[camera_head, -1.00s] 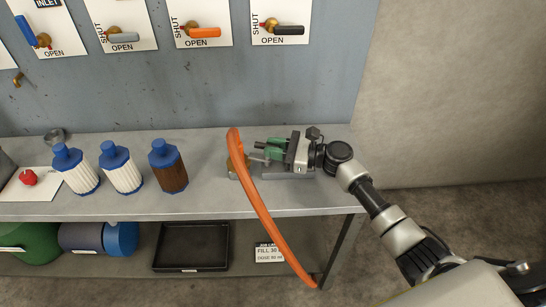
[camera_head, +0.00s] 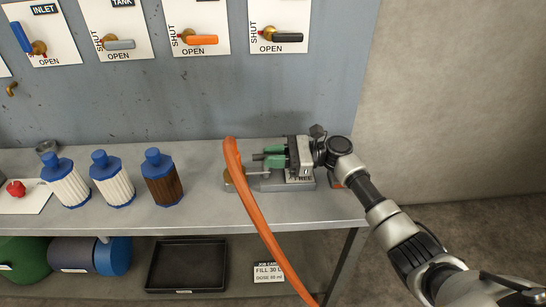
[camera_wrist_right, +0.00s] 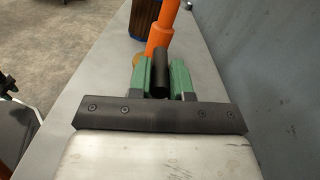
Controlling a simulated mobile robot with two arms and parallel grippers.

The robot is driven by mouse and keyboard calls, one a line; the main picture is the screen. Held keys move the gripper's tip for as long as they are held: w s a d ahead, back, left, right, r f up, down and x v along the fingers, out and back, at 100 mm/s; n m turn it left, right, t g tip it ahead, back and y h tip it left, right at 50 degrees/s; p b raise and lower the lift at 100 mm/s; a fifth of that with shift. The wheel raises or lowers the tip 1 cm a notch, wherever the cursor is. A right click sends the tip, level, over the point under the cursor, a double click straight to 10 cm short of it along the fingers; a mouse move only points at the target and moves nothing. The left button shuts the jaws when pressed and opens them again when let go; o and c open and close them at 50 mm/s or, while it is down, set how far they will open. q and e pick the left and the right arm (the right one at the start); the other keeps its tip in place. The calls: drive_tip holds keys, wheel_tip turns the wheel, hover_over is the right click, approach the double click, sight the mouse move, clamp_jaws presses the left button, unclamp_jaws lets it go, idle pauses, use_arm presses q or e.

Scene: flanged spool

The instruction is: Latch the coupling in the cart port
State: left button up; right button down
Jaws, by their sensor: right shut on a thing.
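My right gripper (camera_head: 268,157) is shut on a dark cylindrical coupling (camera_wrist_right: 160,75), which sits between its green fingers in the wrist view. An orange hose (camera_head: 247,190) is in line just beyond the coupling in the wrist view. In the head view the hose arches up near the fingertips and hangs over the bench front. The gripper is over a grey block (camera_head: 300,184) on the bench, whose label partly reads "FREE". A brass piece (camera_head: 234,178) lies left of the block, below the fingers. I cannot make out a cart or its port. My left gripper is not in view.
The steel bench (camera_head: 200,205) carries a brown bottle (camera_head: 162,180) and two white ones with blue caps left of the hose. Valve handles line the wall panel behind. A black tray (camera_head: 187,265) and a job card (camera_head: 268,272) are on the shelf below. Bench between bottles and hose is clear.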

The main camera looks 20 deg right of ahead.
drive_tip(key=c, duration=1.1)
unclamp_jaws()
drive_tip(key=shift+o, duration=0.2)
drive_tip(key=b+v, duration=0.1)
drive_tip(key=v, duration=1)
drive_tip(key=shift+a, duration=0.1)
